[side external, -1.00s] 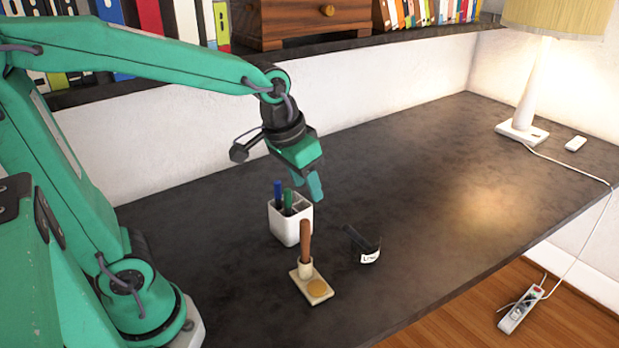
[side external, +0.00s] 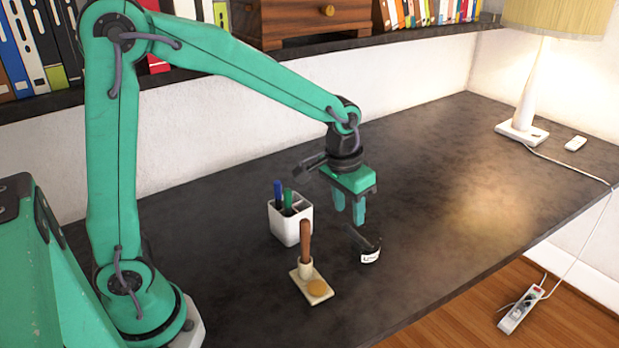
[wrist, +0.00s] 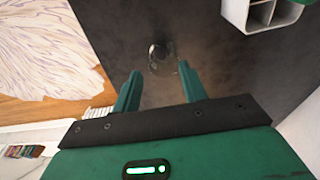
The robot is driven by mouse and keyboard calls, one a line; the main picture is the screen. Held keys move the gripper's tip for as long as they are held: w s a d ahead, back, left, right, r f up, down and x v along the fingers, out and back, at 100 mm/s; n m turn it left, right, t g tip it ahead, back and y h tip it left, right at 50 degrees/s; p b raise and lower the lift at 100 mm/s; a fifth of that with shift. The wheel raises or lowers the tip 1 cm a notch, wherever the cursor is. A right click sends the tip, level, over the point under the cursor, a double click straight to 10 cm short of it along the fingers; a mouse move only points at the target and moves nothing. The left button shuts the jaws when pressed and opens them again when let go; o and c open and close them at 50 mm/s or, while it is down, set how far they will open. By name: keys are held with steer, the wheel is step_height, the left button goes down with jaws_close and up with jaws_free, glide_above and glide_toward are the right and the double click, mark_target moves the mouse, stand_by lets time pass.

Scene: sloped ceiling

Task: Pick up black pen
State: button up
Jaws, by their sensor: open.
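A slim black shape, which looks like the black pen (side external: 354,237), slants up to the left at a small dark round container (side external: 370,257) with a white label. I cannot tell whether it stands in the container or lies against it. In the wrist view the dark container (wrist: 160,55) shows as a ring with a bright edge, just beyond my fingertips; the pen is hard to make out there. My gripper (side external: 349,214) is open and empty, fingers pointing down, a little above the pen. Its two fingers (wrist: 160,71) are apart in the wrist view.
A white divided holder (side external: 291,226) with a blue and a green pen stands to the left. A small stand (side external: 311,286) with an upright brown handle is in front. A lamp (side external: 525,105) stands far right. The desk between is clear.

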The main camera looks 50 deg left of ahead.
mark_target(350, 230)
steer(key=shift+w+f, duration=0.15)
steer(key=shift+f, duration=0.9)
steer(key=shift+f, duration=0.1)
steer(key=shift+w+f, duration=0.2)
steer(key=shift+f, duration=1.05)
steer(key=shift+w+f, duration=0.15)
steer(key=shift+f, duration=1.1)
jaws_close()
